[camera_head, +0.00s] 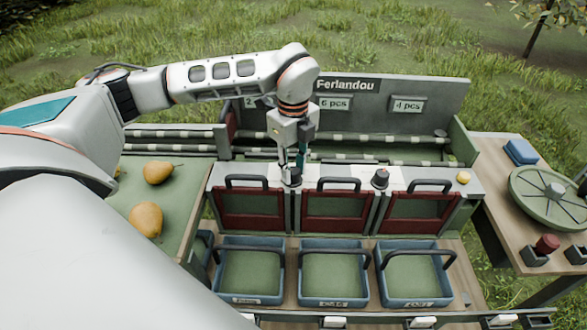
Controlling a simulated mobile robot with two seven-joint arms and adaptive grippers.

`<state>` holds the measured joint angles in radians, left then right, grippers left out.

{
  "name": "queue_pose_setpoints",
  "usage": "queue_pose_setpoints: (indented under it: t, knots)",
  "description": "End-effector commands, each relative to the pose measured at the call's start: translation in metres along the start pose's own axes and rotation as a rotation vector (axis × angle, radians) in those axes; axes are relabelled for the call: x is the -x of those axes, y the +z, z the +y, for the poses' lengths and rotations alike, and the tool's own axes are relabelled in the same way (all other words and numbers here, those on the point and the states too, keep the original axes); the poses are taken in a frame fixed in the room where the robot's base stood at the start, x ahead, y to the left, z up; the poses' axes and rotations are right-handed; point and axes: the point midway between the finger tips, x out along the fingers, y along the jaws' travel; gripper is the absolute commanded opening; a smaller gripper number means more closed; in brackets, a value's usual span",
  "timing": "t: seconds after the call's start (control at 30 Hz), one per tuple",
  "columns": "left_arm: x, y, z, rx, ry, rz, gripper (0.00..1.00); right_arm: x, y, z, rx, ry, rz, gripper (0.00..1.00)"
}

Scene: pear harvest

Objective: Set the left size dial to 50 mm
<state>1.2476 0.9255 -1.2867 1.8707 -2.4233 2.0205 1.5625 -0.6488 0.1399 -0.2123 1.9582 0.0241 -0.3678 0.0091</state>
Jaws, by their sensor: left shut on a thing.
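My left arm reaches in from the left, and my left gripper (292,168) points down at the top ledge of the sorting machine. It is shut on the left size dial (291,180), a small dark knob between the left and middle red gates. The fingers cover much of the dial, and its scale and setting are too small to read. A second dark dial (380,178) stands free between the middle and right gates. My right gripper is not in view.
Three blue crates (333,300) stand below red-framed gates (336,225) with dark handles. Pears (147,219) lie on the green surface at left. A yellow button (463,178) sits at the ledge's right end. The right side table holds a round green disc (550,190) and a blue box (520,152).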

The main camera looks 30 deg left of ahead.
Motion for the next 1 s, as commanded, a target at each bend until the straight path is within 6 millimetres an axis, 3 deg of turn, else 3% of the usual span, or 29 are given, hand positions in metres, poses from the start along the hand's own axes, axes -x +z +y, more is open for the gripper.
queue_pose_setpoints:
  t: [0.53, 0.57, 0.6, 1.0]
  knots:
    - [0.0022, 0.0012, -0.0014, 0.029, -0.005, -0.001, 0.04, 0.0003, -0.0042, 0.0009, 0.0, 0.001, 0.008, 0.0]
    - [0.0022, 0.0012, -0.0014, 0.029, -0.005, -0.001, 0.3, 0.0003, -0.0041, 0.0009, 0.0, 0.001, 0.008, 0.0]
    - [0.0021, 0.0012, -0.0013, 0.029, -0.005, -0.001, 0.41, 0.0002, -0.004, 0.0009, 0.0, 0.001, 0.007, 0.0]
    - [0.0034, 0.0005, -0.0008, 0.026, -0.003, -0.001, 0.42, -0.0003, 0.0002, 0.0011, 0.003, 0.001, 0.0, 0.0]
